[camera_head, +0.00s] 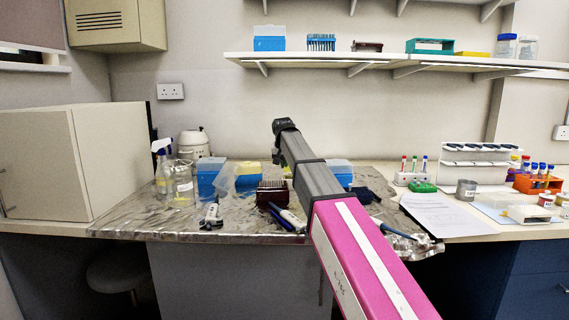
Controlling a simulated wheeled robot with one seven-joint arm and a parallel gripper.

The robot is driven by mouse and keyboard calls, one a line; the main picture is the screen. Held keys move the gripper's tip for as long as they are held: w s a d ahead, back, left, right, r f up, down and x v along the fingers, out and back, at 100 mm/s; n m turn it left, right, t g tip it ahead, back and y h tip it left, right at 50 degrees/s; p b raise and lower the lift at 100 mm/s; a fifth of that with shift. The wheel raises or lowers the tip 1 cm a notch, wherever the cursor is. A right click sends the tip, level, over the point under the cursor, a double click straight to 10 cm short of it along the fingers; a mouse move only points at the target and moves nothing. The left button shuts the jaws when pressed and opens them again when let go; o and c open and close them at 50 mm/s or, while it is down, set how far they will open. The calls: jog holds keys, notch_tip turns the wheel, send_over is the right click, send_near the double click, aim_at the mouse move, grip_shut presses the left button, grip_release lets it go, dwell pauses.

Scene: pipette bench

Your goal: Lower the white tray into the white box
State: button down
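My arm reaches from the lower right to above the middle of the bench. Its dark far end (283,126) is in the air, with a small black part hanging at its left side. I cannot make out gripper fingers or whether anything is held. I cannot surely identify the white tray or the white box. A pale shallow box (528,214) lies on the right counter, but I cannot tell if it is either one. A pale translucent piece (225,179) stands beside a blue box (208,180), left of my arm. The arm hides part of the bench.
Spray and wash bottles (163,168) stand left, beside a big cream cabinet (80,160). Tube racks (538,182) and paper (445,215) are right. A shelf (390,59) hangs above. The bench's front left is clear.

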jog(key=shift+f, duration=0.1)
dwell(0.3)
jog(key=shift+f, duration=0.5)
jog(key=c, duration=1.3)
grip_release()
jog(key=shift+o, duration=0.2)
jog(key=shift+r, duration=0.1)
jog(key=v, duration=1)
jog(key=shift+r, duration=0.3)
jog(key=shift+s, duration=0.1)
